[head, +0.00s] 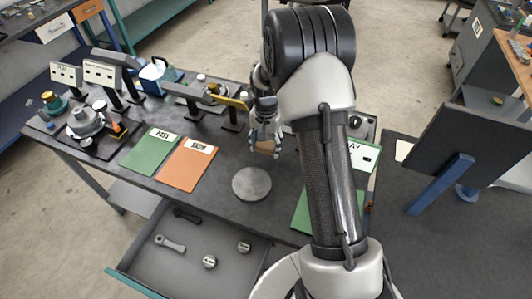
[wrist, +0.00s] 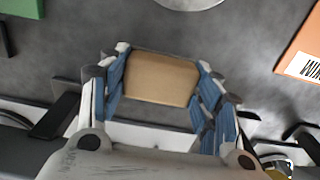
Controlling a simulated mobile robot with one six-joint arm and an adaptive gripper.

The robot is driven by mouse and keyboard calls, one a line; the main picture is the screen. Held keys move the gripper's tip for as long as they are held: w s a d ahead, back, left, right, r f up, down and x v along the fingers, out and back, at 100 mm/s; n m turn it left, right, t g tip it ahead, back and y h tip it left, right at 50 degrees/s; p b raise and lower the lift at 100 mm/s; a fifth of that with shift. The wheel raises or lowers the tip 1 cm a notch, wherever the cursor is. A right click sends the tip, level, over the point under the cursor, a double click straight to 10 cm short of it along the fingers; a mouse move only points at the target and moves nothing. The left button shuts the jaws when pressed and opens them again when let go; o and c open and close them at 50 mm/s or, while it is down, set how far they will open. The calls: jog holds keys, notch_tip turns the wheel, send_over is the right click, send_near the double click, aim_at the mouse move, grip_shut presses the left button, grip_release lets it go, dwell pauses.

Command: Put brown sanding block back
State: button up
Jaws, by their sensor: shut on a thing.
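The brown sanding block (wrist: 161,80) is a plain tan block between the blue-padded fingers of my gripper (wrist: 160,74) in the wrist view. The fingers press on its two ends, so my gripper is shut on it. In the head view the block (head: 265,147) shows as a small tan patch at my gripper (head: 264,136), behind the round grey disc. Whether the block touches the bench top or hangs just above it, I cannot tell. My arm hides part of the bench to the right.
A round grey disc (head: 251,184) lies on the bench (head: 215,200). Orange (head: 187,165) and green (head: 150,151) labelled mats lie left, another green mat (head: 303,213) right. An open drawer (head: 195,240) holds several metal parts. Stands and fixtures line the bench's back.

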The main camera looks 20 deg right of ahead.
aim_at(266, 152)
jog(key=shift+f+b, duration=0.4)
jog(key=shift+f, duration=1.45)
jog(key=shift+f, duration=0.15)
jog(key=o, duration=1)
